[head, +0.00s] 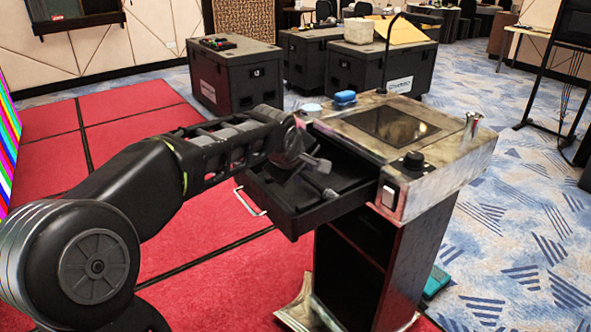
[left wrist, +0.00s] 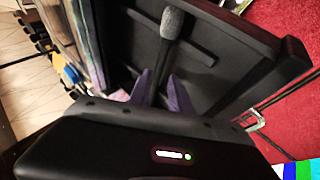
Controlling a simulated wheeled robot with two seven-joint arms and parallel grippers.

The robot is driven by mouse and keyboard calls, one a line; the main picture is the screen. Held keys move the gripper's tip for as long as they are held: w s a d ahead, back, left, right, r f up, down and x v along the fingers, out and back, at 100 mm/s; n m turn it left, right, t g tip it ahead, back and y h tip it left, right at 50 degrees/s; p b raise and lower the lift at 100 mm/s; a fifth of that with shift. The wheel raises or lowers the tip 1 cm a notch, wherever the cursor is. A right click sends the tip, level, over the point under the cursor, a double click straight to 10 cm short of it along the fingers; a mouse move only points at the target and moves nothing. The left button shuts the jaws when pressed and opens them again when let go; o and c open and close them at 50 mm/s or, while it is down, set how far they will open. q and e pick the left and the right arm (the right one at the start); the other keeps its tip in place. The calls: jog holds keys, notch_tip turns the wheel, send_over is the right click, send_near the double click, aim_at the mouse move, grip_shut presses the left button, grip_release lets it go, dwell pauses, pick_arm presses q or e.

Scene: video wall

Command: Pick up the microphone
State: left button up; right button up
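The microphone (left wrist: 172,24) has a grey foam head and a dark handle. It lies in the open black drawer (head: 289,213) of the podium (head: 445,180). In the head view its head (head: 329,194) shows just beyond my left gripper (head: 312,166). In the left wrist view the drawer (left wrist: 232,28) fills the upper middle. The purple fingers of my left gripper (left wrist: 160,92) are apart, one on each side of the handle. I cannot tell whether they touch it. The near end of the handle is hidden by the gripper body. My right gripper is in neither view.
The podium top holds a dark screen (head: 391,124), a knob (head: 413,160), a metal cup (head: 473,125) and a blue item (head: 345,97). The drawer walls surround the microphone closely. Black cases (head: 235,76) stand behind.

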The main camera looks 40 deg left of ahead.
aim_at(308, 179)
pick_arm(q)
jog(key=x, duration=0.5)
jog(key=shift+p, duration=0.3)
grip_shut()
dwell(0.5)
